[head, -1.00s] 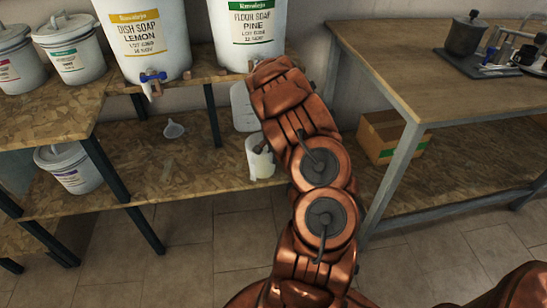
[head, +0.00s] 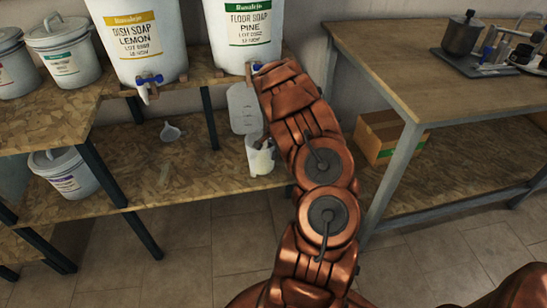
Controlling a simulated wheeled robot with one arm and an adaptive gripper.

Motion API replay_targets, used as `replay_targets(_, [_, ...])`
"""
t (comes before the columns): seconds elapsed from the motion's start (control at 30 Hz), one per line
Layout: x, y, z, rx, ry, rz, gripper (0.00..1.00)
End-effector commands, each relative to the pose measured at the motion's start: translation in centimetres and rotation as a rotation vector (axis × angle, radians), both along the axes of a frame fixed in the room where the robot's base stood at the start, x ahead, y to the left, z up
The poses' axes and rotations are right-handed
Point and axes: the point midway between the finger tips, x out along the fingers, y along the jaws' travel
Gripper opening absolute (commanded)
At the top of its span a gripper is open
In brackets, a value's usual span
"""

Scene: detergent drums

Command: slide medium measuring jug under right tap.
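A whitish measuring jug (head: 261,160) stands on the lower shelf board, left of my arm. A larger translucent jug (head: 242,112) stands just behind it; I cannot tell for certain which is the medium one. The right tap (head: 256,67), with a blue handle, is at the base of the floor soap drum (head: 239,30), partly hidden by my arm. My gripper (head: 263,143) is mostly hidden behind my arm; only a small dark part seems to show at the whitish jug's rim. Its opening and any grip are hidden.
The left tap (head: 148,86) is on the dish soap drum (head: 142,35). A funnel (head: 171,132) lies on the lower shelf (head: 130,175). Lidded buckets stand at left. A table (head: 420,75) with a cardboard box (head: 385,137) beneath is at right. The shelf's front middle is clear.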

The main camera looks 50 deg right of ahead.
Motion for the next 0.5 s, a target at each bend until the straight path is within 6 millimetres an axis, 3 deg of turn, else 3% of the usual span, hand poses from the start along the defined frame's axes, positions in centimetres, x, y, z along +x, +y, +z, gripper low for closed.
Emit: replay_targets(0.5, [0.8, -1.6, 0.0, 0.0, 0.002, 0.003, 0.0])
